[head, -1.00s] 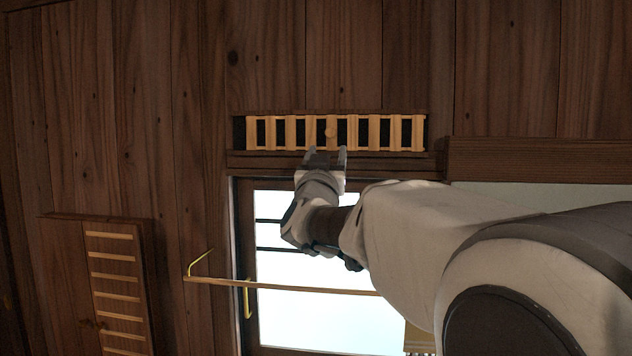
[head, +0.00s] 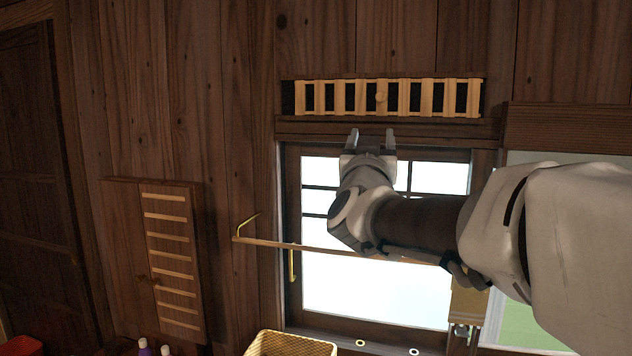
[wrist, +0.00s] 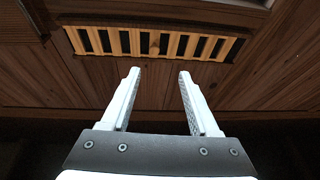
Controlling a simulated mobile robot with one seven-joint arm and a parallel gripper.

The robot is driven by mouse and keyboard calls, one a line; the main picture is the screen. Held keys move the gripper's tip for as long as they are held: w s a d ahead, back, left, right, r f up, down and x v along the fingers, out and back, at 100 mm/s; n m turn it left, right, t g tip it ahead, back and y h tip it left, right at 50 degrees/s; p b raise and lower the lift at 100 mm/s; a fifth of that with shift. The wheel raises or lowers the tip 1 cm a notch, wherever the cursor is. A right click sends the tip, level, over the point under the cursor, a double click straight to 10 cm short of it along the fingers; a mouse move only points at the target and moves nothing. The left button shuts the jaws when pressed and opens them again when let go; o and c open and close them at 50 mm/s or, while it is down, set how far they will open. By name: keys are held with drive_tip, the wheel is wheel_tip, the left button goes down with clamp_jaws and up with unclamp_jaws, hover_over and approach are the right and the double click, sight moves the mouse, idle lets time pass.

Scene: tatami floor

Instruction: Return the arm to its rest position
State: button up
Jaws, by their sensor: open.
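My gripper (head: 371,138) is open and empty, with its two fingers pointing up just below a slatted wooden vent (head: 390,97) high on the plank wall. The vent has pale slats over dark gaps and a small round knob (head: 381,97) near its middle. In the wrist view my gripper (wrist: 157,78) has its fingers wide apart, with the vent (wrist: 116,42) beyond them and nothing between them. The fingers look apart from the vent. My arm reaches in from the right, in front of the window (head: 345,285).
A thin wooden rod (head: 330,250) on a brass bracket crosses the window behind my arm. A slatted wooden panel (head: 172,262) hangs on the left wall. A yellow basket (head: 290,345), a red object (head: 20,346) and small bottles (head: 145,347) show at the bottom edge.

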drive_tip(key=s+a+f+n+g+y, duration=0.2)
drive_tip(key=s+f+n+g+y, duration=0.2)
drive_tip(key=s+f+g+y, duration=0.65)
drive_tip(key=s+d+f+g+h, duration=0.2)
drive_tip(key=s+f, duration=0.8)
drive_tip(key=s+d+f+m+g+h, duration=0.1)
drive_tip(key=s+d+f+g+h, duration=0.1)
drive_tip(key=s+f, duration=0.7)
drive_tip(key=shift+s+d+f+g+h, duration=0.35)
drive_tip(key=shift+f+g+h, duration=0.25)
drive_tip(key=shift+f, duration=0.2)
